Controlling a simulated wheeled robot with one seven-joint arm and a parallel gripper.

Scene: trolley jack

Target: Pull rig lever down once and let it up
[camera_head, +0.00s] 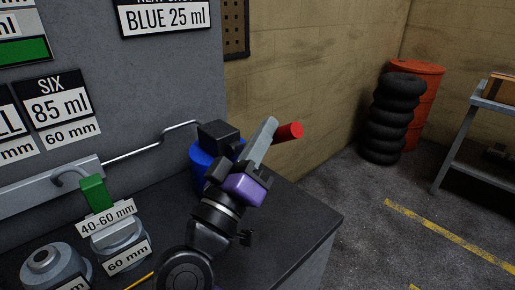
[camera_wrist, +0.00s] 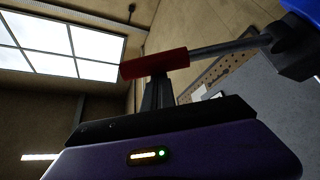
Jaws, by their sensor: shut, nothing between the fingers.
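The rig lever has a red handle (camera_head: 289,132), which sticks out to the right beyond my gripper's fingers in the head view. In the wrist view the red handle (camera_wrist: 154,65) sits on a grey metal rod (camera_wrist: 225,46) that runs right to a dark block and a blue body (camera_wrist: 302,8). The blue rig body (camera_head: 202,162) is partly behind my gripper (camera_head: 267,127). The fingers are shut with nothing between them. Their tips (camera_wrist: 157,78) meet the handle's lower edge in the wrist view; I cannot tell whether they touch it.
The dark bench top (camera_head: 290,225) has a front-right corner near my arm. A bent metal rod (camera_head: 150,148) runs along the grey panel. Tyres (camera_head: 388,120) and a red drum (camera_head: 430,90) stand far back.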

